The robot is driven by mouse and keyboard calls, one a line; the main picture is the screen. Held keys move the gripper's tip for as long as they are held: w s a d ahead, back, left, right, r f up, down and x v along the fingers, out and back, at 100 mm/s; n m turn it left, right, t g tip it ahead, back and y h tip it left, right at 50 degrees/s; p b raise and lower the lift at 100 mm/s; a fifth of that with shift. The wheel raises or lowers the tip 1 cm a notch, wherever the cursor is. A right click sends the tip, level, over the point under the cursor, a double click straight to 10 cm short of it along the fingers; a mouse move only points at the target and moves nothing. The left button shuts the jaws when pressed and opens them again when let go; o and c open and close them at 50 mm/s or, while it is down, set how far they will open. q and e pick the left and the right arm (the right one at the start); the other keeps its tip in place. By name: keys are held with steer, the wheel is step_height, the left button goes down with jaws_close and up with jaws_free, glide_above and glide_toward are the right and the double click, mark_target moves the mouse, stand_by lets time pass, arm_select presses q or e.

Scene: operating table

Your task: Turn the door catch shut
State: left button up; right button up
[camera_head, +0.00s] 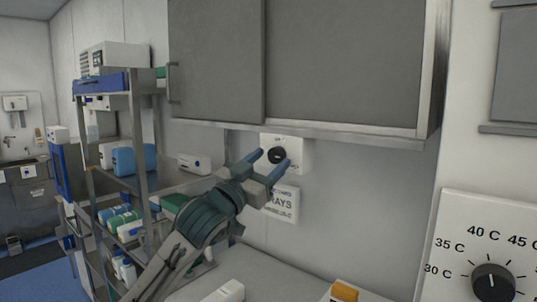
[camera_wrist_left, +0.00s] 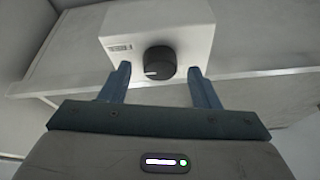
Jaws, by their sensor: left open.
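The door catch is a black round knob (camera_head: 277,155) on a white wall box (camera_head: 301,150), below the grey wall cabinet. In the left wrist view the knob (camera_wrist_left: 159,62) sits on the front of the white box (camera_wrist_left: 190,22), with a pale mark at its left side. My left gripper (camera_head: 270,161) is open in front of the box, its blue fingers on either side of the knob. In the left wrist view the fingers (camera_wrist_left: 164,84) stand apart, with the knob between and beyond them, and no contact shows. My right gripper is not in view.
The grey cabinet (camera_head: 345,62) hangs above the box. A sign (camera_head: 283,203) is on the wall below. A loaded shelf rack (camera_head: 140,130) stands at left. A large temperature dial (camera_head: 493,282) is at lower right. A counter (camera_head: 275,277) lies below.

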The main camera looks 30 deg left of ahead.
arm_select(q)
steer(key=shift+w+r, duration=0.1)
steer(key=shift+w, duration=0.05)
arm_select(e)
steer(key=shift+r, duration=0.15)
arm_select(q)
steer(key=shift+c, duration=0.5)
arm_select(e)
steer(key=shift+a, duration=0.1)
arm_select(q)
steer(key=c, duration=0.9)
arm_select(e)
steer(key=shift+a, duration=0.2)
